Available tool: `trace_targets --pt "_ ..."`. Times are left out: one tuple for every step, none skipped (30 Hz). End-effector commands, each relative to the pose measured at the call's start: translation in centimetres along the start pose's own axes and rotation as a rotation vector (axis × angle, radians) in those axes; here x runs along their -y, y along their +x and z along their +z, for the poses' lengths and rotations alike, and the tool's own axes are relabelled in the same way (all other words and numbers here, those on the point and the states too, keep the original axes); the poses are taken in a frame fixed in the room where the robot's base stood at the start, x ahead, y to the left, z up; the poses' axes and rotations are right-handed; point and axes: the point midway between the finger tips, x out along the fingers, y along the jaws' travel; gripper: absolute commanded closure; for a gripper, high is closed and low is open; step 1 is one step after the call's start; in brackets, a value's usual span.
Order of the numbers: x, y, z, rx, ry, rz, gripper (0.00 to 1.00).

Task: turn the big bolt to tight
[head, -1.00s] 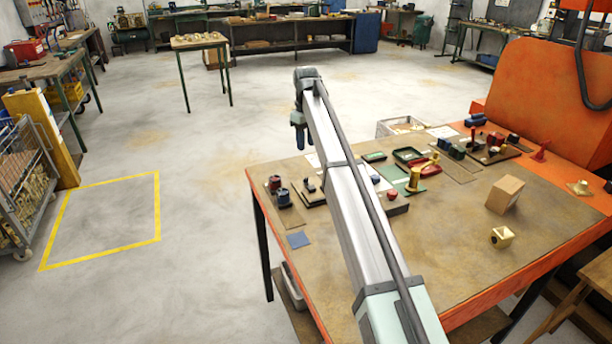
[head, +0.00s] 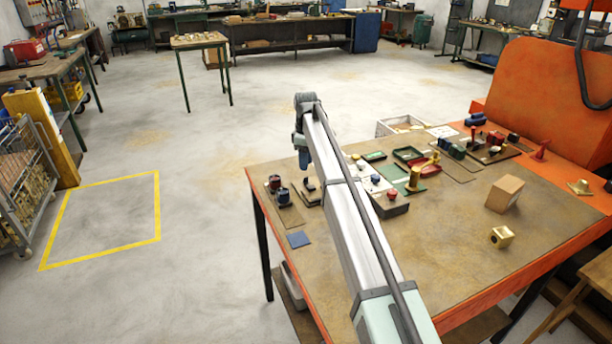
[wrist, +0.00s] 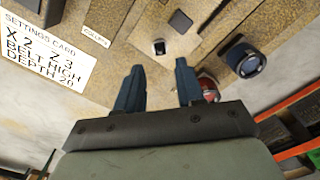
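My gripper (head: 303,159) hangs over the left end of the bench in the head view, above the small parts there. In the wrist view my gripper (wrist: 158,68) has its two blue fingers apart, with nothing between them. A round blue knob (wrist: 245,62) is to the right, and a red knob (wrist: 209,92) is partly hidden by the right finger. I cannot tell which part is the big bolt or how tight it is.
A settings card (wrist: 44,50) lies at the left in the wrist view. A blue knob (head: 283,196) and red knob (head: 274,183) stand on the bench's left edge. A grey block (head: 392,208) is right of my arm.

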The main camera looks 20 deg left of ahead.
Motion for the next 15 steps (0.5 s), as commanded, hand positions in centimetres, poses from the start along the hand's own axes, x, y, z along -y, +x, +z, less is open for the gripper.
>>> trace_targets --pt "0.1 1.1 0.1 0.001 0.000 -0.002 0.62" --pt "0.1 1.5 0.1 0.001 0.000 -0.002 0.62" --pt "0.1 2.1 0.1 0.001 0.000 -0.002 0.62" --pt "0.1 2.6 0.0 0.001 0.000 -0.001 0.62" --pt "0.1 3.1 0.0 0.001 0.001 -0.001 0.62" --pt "0.1 3.7 0.1 0.001 0.001 -0.002 0.62" --pt "0.1 4.0 0.0 0.001 0.001 -0.002 0.62" --pt "0.1 4.3 0.0 0.001 0.001 -0.002 0.62" --pt "0.1 4.8 0.0 0.001 0.001 -0.001 0.62" --pt "0.0 5.0 0.0 0.001 0.001 -0.001 0.62" --pt "0.0 5.3 0.0 0.000 0.001 -0.001 0.62" --pt "0.0 5.6 0.0 0.000 0.001 0.000 0.62" --pt "0.0 5.8 0.0 0.000 0.001 0.000 0.62" --pt "0.0 5.9 0.0 0.000 0.001 0.000 0.62" --pt "0.0 6.1 0.0 0.000 0.001 0.000 0.62"
